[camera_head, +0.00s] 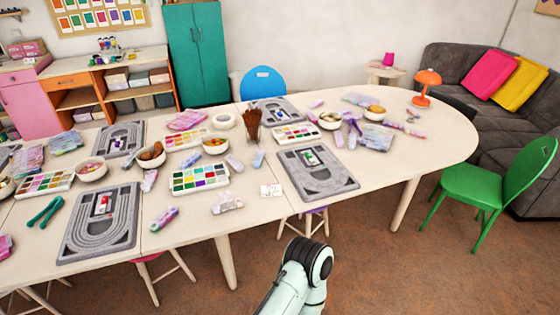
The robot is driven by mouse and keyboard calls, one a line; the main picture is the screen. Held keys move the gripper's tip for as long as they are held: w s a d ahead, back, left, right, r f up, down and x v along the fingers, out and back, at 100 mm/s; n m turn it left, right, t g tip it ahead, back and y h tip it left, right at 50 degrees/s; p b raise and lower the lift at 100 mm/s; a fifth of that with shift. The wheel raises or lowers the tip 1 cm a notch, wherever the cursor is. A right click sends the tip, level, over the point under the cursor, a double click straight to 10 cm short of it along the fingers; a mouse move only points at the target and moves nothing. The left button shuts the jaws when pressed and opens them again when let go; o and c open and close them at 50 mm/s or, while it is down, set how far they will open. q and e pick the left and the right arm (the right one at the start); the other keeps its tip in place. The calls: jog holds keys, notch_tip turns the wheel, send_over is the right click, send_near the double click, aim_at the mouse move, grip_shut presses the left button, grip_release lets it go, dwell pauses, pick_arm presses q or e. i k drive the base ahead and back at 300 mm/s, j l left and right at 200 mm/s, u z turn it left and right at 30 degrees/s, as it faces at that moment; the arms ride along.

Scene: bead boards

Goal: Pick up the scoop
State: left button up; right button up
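I cannot single out a scoop for certain. A brown rounded object (152,151) lies in a white bowl on the table, too small to identify. Teal tongs (45,211) lie at the left front of the table. Grey bead boards with curved grooves lie at the left front (79,238), left back (113,151), centre right (320,187) and back (285,106). One of my arm links shows at the bottom centre, in front of the table. Neither gripper is in view.
The long pale table (415,160) also holds bead trays (200,179), bowls (91,170), a brown cup of sticks (252,126) and small packets. A green chair (492,190) stands at the right, a blue chair (262,82) behind, stools underneath.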

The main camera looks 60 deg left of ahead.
aim_at(309, 156)
jog(key=j+u, duration=0.1)
jog(key=u, duration=0.3)
jog(key=j+u, duration=0.1)
jog(key=u, duration=0.25)
jog(key=i+u, duration=0.1)
jog(key=u, duration=0.3)
jog(key=j+u, duration=0.1)
jog(key=u, duration=0.3)
jog(key=i+j, duration=0.15)
jog(key=i+u, duration=0.05)
jog(key=i, duration=0.05)
